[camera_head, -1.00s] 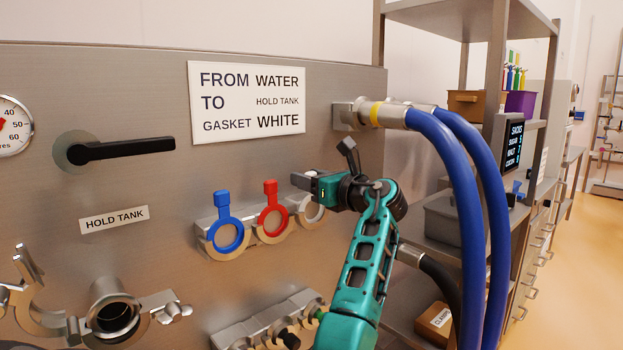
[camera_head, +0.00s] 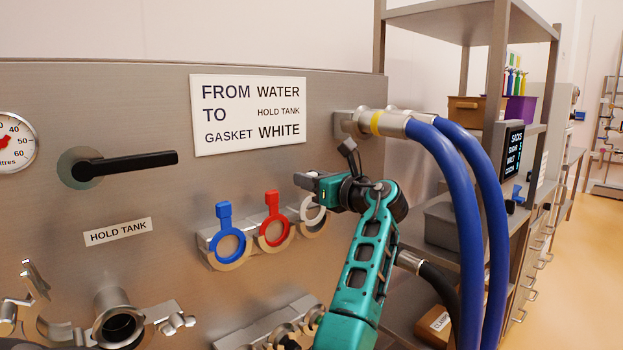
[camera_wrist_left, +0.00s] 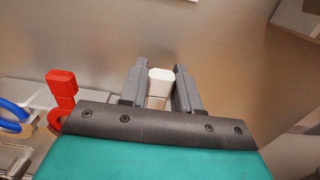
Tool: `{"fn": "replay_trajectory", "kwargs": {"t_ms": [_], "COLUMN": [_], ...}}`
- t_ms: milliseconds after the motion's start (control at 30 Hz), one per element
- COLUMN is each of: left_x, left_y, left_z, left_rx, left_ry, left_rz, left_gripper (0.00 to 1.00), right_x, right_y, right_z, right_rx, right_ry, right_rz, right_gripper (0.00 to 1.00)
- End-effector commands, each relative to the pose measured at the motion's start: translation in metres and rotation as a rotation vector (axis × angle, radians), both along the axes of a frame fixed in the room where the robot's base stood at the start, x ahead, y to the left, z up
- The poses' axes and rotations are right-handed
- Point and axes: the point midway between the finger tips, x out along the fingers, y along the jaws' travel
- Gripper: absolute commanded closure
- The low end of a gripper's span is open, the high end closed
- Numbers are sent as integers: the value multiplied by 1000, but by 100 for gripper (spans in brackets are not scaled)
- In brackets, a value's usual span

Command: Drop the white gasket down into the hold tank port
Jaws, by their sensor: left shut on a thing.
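The white gasket (camera_head: 312,209) is a ring with a tab, at the right end of the gasket rack on the steel panel. My left gripper (camera_head: 308,182) is shut on its tab; the white tab (camera_wrist_left: 160,82) shows between the two fingers in the left wrist view. The ring hangs below the fingers, slightly above its holder; whether it still touches is unclear. The hold tank port (camera_head: 118,326) is a round steel opening at lower left, beneath the HOLD TANK label (camera_head: 118,231), with an open clamp beside it. My right gripper is not in view.
A blue gasket (camera_head: 228,243) and a red gasket (camera_head: 273,230) sit in the rack (camera_head: 230,262) left of the white one. A black-handled lever (camera_head: 125,165) projects above the port. Blue hoses (camera_head: 455,180) arch down at the right. A lower rack (camera_head: 262,330) sits below.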

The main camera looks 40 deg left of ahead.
Motion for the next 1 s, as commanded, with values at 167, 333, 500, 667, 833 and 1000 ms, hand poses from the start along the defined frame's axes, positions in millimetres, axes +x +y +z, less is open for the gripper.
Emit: {"fn": "replay_trajectory", "kwargs": {"t_ms": [167, 333, 500, 667, 833, 1000], "left_x": [0, 0, 0, 0, -2, -3], "left_y": [0, 0, 0, -6, -26, -46], "left_z": [14, 25, 32, 31, 31, 31], "left_rx": [0, 0, 0, 0, -1, 0], "left_ry": [0, 0, 0, 0, 1, 1], "left_rz": [0, 0, 0, -1, -2, -2], "left_gripper": [88, 88, 88, 88, 88, 88], "right_x": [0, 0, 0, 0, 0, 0], "right_y": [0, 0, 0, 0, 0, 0], "right_z": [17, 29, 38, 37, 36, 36], "right_rx": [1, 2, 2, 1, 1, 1], "right_ry": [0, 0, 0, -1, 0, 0], "right_rz": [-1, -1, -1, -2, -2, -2], "right_gripper": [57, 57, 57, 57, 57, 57]}}
